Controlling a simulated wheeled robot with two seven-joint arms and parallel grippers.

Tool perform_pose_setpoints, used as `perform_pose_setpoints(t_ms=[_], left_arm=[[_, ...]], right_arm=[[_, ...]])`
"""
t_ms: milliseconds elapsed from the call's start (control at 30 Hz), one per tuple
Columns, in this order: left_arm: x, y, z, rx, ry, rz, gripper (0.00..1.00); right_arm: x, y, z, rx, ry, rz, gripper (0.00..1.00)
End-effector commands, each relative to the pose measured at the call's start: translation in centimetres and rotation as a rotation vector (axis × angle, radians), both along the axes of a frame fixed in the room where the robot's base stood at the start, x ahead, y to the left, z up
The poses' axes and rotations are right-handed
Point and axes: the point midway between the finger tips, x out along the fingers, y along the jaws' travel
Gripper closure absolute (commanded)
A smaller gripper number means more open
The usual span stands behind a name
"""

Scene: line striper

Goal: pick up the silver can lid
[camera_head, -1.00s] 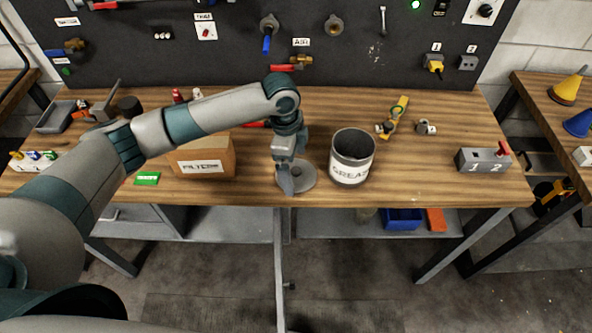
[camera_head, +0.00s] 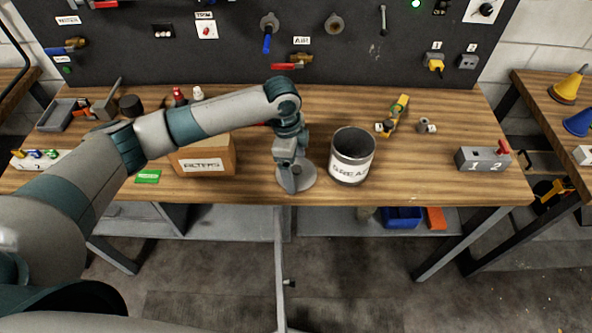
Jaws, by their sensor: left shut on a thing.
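The silver can lid (camera_head: 307,181) is a round grey disc at the front of the wooden workbench, just left of the grease can. My left gripper (camera_head: 291,183) points down over the lid and is shut on it, covering its middle. I cannot tell whether the lid is clear of the bench top. The grease can (camera_head: 351,157) stands upright and open at the top, with a white label. My right gripper is not in view.
A cardboard filters box (camera_head: 206,158) stands left of the lid, beneath my left forearm. A green card (camera_head: 147,177) lies near the front edge. A grey switch box (camera_head: 482,160) sits at the right. Bench room between can and switch box is mostly clear.

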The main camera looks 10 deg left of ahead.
Motion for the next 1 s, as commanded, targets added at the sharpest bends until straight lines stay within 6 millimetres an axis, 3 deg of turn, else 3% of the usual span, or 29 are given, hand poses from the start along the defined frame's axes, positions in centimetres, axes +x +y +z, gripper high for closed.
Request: perform_pose_setpoints(t_ms=[267, 733, 1000], left_arm=[[0.1, -0.1, 1.0, -0.002, -0.002, -0.001, 0.34], [0.1, 0.0, 8.1, -0.002, -0.003, -0.001, 0.34], [0.0, 0.0, 10.0, 0.0, 0.0, 0.0, 0.34]], right_arm=[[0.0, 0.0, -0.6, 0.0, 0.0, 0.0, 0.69], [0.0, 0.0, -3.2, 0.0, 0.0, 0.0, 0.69], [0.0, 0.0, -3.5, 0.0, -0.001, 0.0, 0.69]])
